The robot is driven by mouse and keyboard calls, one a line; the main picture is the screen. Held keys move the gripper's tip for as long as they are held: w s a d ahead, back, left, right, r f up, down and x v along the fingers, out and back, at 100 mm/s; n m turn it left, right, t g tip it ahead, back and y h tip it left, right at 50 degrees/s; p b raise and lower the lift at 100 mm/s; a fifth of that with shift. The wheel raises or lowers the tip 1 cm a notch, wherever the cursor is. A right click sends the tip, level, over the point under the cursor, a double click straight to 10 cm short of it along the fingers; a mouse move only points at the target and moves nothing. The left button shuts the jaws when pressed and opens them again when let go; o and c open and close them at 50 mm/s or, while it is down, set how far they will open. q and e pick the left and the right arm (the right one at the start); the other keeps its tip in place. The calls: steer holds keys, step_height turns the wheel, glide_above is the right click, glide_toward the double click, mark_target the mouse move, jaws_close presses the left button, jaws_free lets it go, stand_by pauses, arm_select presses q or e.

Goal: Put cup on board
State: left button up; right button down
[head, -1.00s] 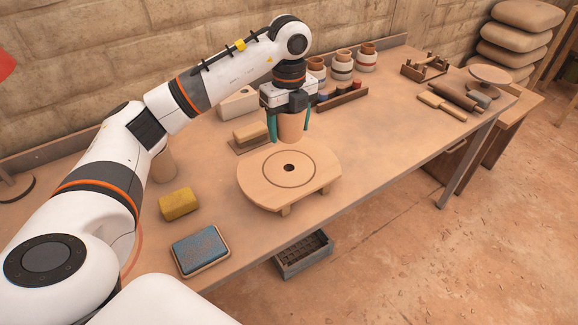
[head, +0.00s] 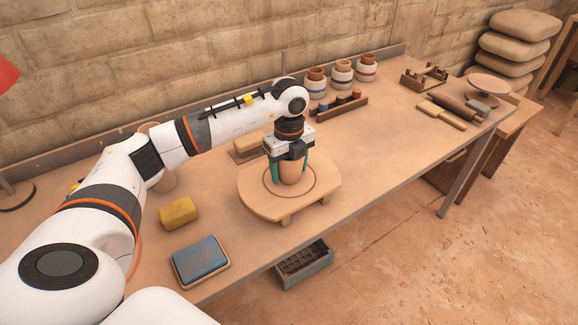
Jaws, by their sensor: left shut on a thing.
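A tan clay cup (head: 291,171) is held upright between the teal fingers of my left gripper (head: 290,174), which is shut on it. The cup is over the middle of the round wooden board (head: 258,202), inside the ring marked on it. Its base looks at or very near the board's surface; I cannot tell whether it touches. The cup hides the board's centre hole. The board has cut sides and stands on short battens on the table. My right gripper is not in view.
A yellow sponge (head: 179,213) and a blue pad in a tray (head: 200,260) lie at the front left of the table (head: 381,151). Several jars (head: 342,74) and a rack of small bottles (head: 340,107) stand behind. Table right of the board is clear.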

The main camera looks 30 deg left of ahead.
arm_select(q)
steer(key=shift+f, duration=0.2)
steer(key=o, duration=1.1)
steer(key=shift+c, duration=0.2)
steer(key=shift+r, duration=0.1)
steer(key=shift+r, duration=0.25)
steer(key=shift+w+r, duration=0.1)
steer(key=shift+r, duration=0.25)
step_height(320, 180, up, 11)
